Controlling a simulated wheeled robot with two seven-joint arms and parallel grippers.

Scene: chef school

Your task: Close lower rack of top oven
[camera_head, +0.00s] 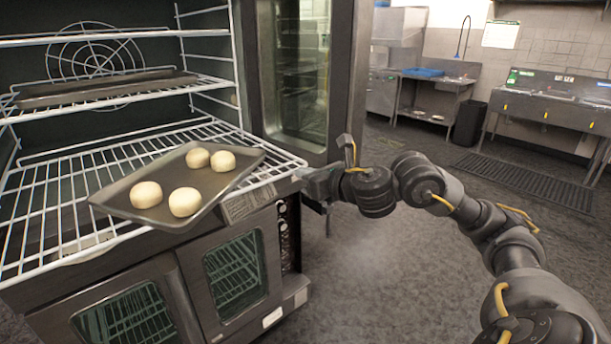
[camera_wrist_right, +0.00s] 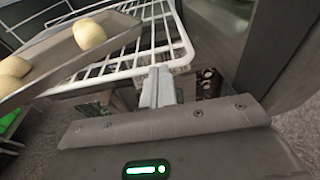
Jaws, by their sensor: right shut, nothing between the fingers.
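The lower rack (camera_head: 75,250) of the top oven is a white wire shelf. It sticks out of the oven's open front. A dark tray (camera_head: 215,195) with several pale dough balls (camera_head: 185,201) lies on it, skewed. My right gripper (camera_head: 303,180) is shut and empty at the rack's right front corner. In the right wrist view its fingers (camera_wrist_right: 158,88) point at the rack's wire edge (camera_wrist_right: 150,68); I cannot tell whether they touch it. The tray also shows there (camera_wrist_right: 60,58). My left gripper is not in view.
The open oven door (camera_head: 345,70) stands right of the rack, close behind my right gripper. An upper rack (camera_head: 130,92) holds another dark tray (camera_head: 105,87). A lower oven with glass doors (camera_head: 235,275) is below. Grey floor at right is clear.

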